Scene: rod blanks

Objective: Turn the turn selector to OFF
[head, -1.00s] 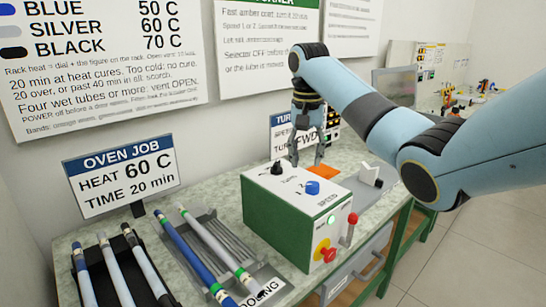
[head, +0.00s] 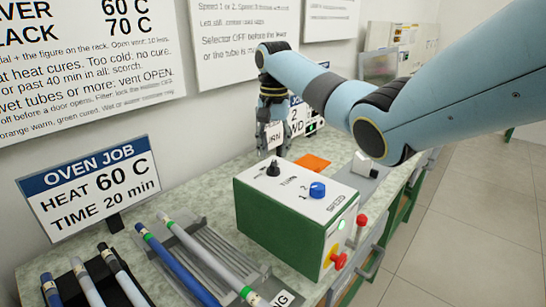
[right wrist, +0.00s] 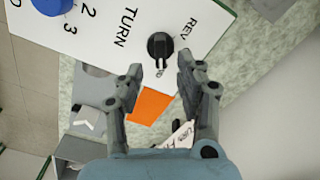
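The turn selector is a black knob (head: 273,168) on the white top of the green control box (head: 275,218), by the word TURN. It also shows in the right wrist view (right wrist: 160,45), with REV printed beside it; I cannot tell surely which mark it points to. My right gripper (head: 270,150) is above and just behind the knob in the head view. In the right wrist view my right gripper (right wrist: 160,64) is open and empty, its fingers apart with the knob just beyond the gap. My left gripper is not in view.
A blue speed knob (head: 317,189) is on the same box top. A red-knobbed lever (head: 361,220) and a red-and-yellow knob (head: 337,258) are on its side. An orange pad (head: 313,162) lies behind. Blue and grey tubes (head: 178,262) lie at left near an oven job sign (head: 88,185).

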